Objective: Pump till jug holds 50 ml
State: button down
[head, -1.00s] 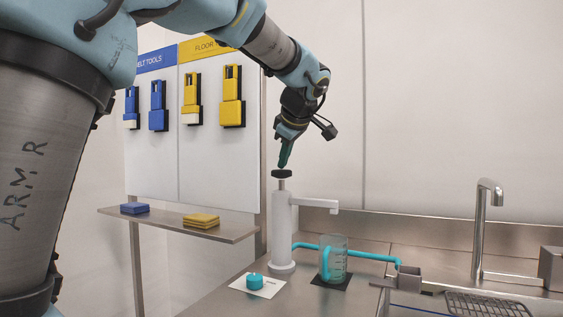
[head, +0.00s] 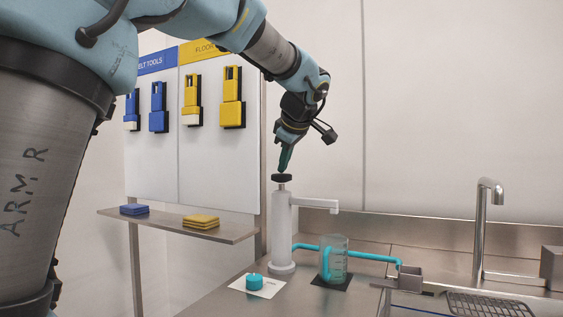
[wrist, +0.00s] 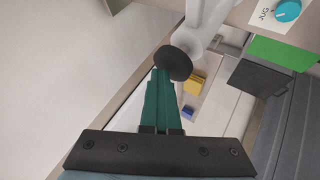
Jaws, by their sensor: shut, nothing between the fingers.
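The white hand pump (head: 282,235) stands upright on the steel counter, with a black knob (head: 281,178) on a short rod at its top. My gripper (head: 283,168) is shut and empty, its green fingers pointing down at the knob. In the wrist view the fingertips (wrist: 161,73) meet the edge of the knob (wrist: 176,62); whether they touch is hard to tell. The clear jug (head: 338,260) stands right of the pump on a dark mat (head: 322,284), with a cyan hose (head: 370,256) by it. Its liquid level is too small to read.
A cyan cap (head: 254,282) sits on a white card (head: 268,290) in front of the pump. A shelf (head: 170,226) with blue and yellow pads is at left, below a tool board (head: 215,160). A tap (head: 482,230) stands at right.

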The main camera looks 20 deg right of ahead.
dwell(0.3)
jog(key=shift+r+p, duration=1.5)
jog(key=shift+r, duration=1)
notch_tip(320, 180, up, 5)
jog(key=p, duration=0.3)
dwell(1.4)
jog(key=r+n+g+h+p, duration=0.1)
jog(key=n+p, duration=0.2)
jog(key=r+n+h+p, duration=0.1)
jog(key=n+h+p, duration=0.1)
jog(key=n+p, duration=0.2)
jog(key=a+r+n+g+h+p, duration=0.1)
jog(key=n+h+p, duration=0.1)
jog(key=n+p, duration=0.1)
jog(key=shift+w+a+r+n+g, duration=0.1)
jog(key=shift+w+r+n+g, duration=0.2)
jog(key=shift+r+n, duration=0.15)
